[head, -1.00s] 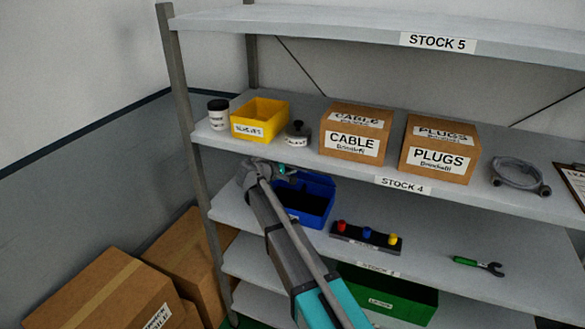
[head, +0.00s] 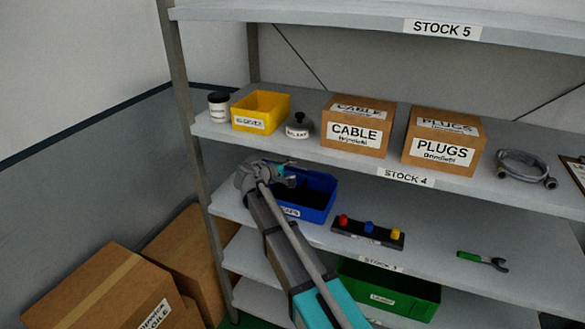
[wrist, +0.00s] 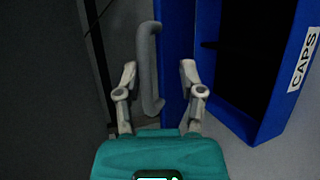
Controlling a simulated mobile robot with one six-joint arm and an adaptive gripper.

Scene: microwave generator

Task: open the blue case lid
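The blue case (head: 318,212) sits on the shelf labelled STOCK 3, with a dark interior showing. In the wrist view the case (wrist: 272,125) is at the right, with a white CAPS label. A blue panel beside its dark opening, apparently the lid (wrist: 176,45), carries a grey bar handle (wrist: 148,65). How far the lid is raised is hard to tell. My gripper (wrist: 159,70) is open, with one finger on each side of the handle in the picture. Neither finger visibly presses on it. In the head view my gripper (head: 289,175) is at the case's upper left, hiding part of it.
A black block with coloured knobs (head: 368,231) and a green wrench (head: 482,260) lie right of the case. Above are a yellow bin (head: 262,110), a round lidded pot (head: 299,128) and cardboard boxes (head: 356,126). A shelf post (head: 190,130) stands at the left.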

